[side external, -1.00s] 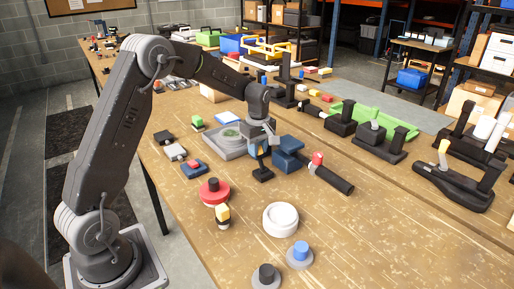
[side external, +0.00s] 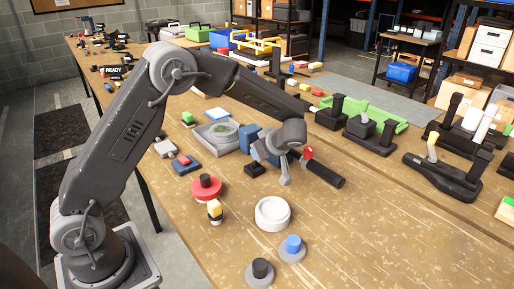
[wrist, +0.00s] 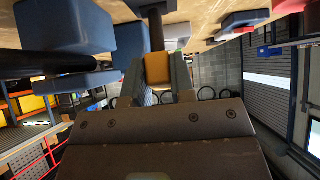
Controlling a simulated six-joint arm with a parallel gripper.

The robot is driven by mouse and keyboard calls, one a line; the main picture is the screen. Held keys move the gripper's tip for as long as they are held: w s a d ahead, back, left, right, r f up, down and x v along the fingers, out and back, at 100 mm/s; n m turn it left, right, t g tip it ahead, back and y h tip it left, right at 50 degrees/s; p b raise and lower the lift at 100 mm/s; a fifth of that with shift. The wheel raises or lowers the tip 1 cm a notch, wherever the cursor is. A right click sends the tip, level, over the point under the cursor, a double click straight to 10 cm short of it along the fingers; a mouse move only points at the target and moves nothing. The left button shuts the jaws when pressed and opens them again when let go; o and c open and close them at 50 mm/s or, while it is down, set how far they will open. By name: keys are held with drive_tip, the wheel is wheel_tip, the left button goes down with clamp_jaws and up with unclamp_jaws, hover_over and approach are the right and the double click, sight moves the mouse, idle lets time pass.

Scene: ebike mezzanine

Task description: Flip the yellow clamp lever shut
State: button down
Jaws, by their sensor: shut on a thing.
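In the wrist view, the yellow clamp lever end (wrist: 158,68) is a small yellow-orange block on a black bar (wrist: 156,30). My gripper (wrist: 158,76) has a finger on each side of the block and is shut on it. In the side view, my gripper (side external: 260,152) is low over the table and tilted over, with its wrist toward the right. It hides the yellow lever there. A small black base (side external: 255,170) shows just below it. Whether the clamp is fully shut cannot be told.
Blue blocks (side external: 249,138) stand close behind my gripper. A black handle with a red knob (side external: 326,174) lies close on the right. A red disc (side external: 206,187), a white round part (side external: 272,213) and a yellow-topped part (side external: 214,211) stand in front. The front right table is clear.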

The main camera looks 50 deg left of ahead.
drive_tip(key=shift+d+f+y, duration=0.2)
drive_tip(key=shift+d+y, duration=0.4)
drive_tip(key=shift+y, duration=0.3)
drive_tip(key=c, duration=1)
unclamp_jaws()
drive_tip(key=shift+f, duration=0.1)
drive_tip(key=shift+o, duration=0.2)
drive_tip(key=v, duration=1.4)
drive_tip(key=shift+f, duration=0.1)
